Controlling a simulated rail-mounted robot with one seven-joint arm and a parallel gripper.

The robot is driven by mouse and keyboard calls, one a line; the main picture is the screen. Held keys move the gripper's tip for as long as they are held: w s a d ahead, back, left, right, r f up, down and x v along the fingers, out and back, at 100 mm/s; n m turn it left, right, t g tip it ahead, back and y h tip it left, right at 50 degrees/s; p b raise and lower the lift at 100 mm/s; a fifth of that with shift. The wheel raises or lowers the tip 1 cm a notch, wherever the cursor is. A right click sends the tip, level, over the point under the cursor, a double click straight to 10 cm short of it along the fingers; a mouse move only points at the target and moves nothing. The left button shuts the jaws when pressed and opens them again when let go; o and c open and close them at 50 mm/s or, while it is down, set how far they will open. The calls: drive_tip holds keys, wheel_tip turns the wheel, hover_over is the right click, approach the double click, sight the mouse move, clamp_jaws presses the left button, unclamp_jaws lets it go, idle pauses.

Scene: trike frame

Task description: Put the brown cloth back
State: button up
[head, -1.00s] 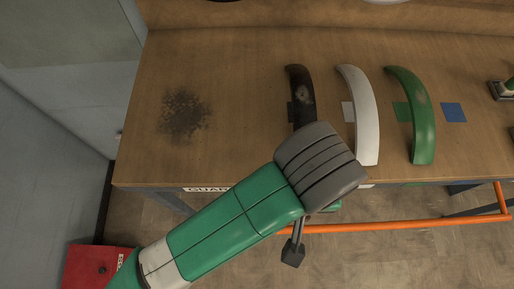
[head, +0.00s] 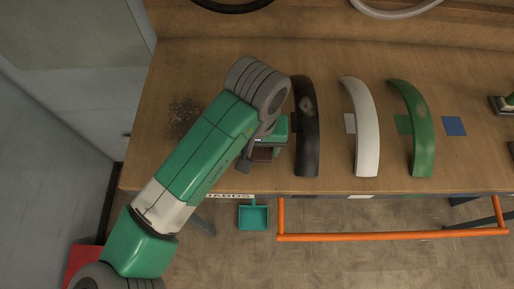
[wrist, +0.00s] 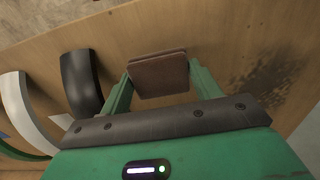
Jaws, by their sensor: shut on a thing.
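The brown cloth (wrist: 159,75) is a folded, flat square held between the two green fingers of my gripper (wrist: 158,82) in the wrist view. In the head view my gripper (head: 262,153) is above the front part of the wooden bench (head: 230,60), just left of the black fender, and the cloth (head: 262,155) shows as a small brown patch under it. Whether the cloth touches the bench top cannot be told. A dark smudge (head: 183,115) marks the bench top at left, partly behind my arm.
A black fender (head: 306,140), a white fender (head: 363,130) and a green fender (head: 414,130) lie in a row to the right. A blue square (head: 453,126) lies beyond them. A teal dustpan (head: 253,216) and an orange rail (head: 390,236) are at the bench front.

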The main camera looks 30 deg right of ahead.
sight(257, 151)
drive_tip(key=shift+f, duration=1.2)
drive_tip(key=shift+f, duration=0.15)
drive_tip(key=o, duration=0.9)
wheel_tip(257, 151, up, 12)
drive_tip(key=shift+s+r+b, duration=0.1)
drive_tip(key=shift+r+b, duration=0.1)
drive_tip(key=shift+b, duration=0.25)
